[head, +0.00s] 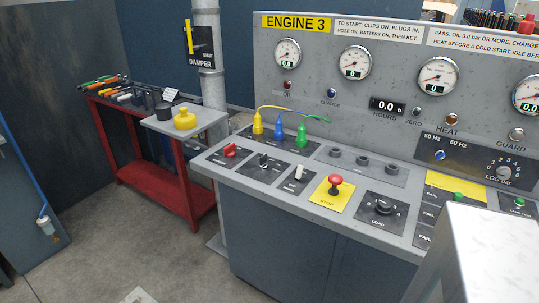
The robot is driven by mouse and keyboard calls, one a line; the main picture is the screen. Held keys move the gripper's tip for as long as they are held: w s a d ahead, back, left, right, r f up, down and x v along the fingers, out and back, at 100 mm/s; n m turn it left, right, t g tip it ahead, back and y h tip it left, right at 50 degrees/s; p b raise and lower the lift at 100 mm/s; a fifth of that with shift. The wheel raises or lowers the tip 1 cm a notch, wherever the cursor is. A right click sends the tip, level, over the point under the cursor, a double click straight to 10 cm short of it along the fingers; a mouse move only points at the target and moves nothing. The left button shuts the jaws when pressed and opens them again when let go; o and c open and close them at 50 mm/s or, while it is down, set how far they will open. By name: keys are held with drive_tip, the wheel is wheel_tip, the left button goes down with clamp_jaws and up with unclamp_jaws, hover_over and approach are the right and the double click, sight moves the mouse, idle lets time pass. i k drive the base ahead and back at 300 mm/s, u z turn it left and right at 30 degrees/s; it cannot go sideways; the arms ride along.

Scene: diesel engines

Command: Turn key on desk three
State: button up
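The desk marked ENGINE 3 (296,24) fills the right of the head view. On its sloping top, from left, are a red switch handle (230,150), a small dark rotary switch with a light pointer (264,160) that may be the key, and a pale upright lever (299,172). Their labels are too small to read. Yellow (257,123), blue (279,129) and green (302,134) plugs stand upright behind them, with leads attached. The gauges read about zero, and the hours display (387,106) reads 0.0. My gripper is not in view.
A red mushroom stop button (335,184) and black load knob (383,207) are right of the lever. A pale block (495,255) covers the desk's front right. A red tool cart (165,195) and grey pole (208,80) stand left. Floor (120,255) at front left is mostly clear.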

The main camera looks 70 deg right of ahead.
sight(263, 159)
drive_tip(key=z, duration=4.3)
drive_tip(key=i, duration=0.1)
drive_tip(key=u, duration=2.7)
drive_tip(key=k, duration=0.9)
drive_tip(key=u, duration=0.75)
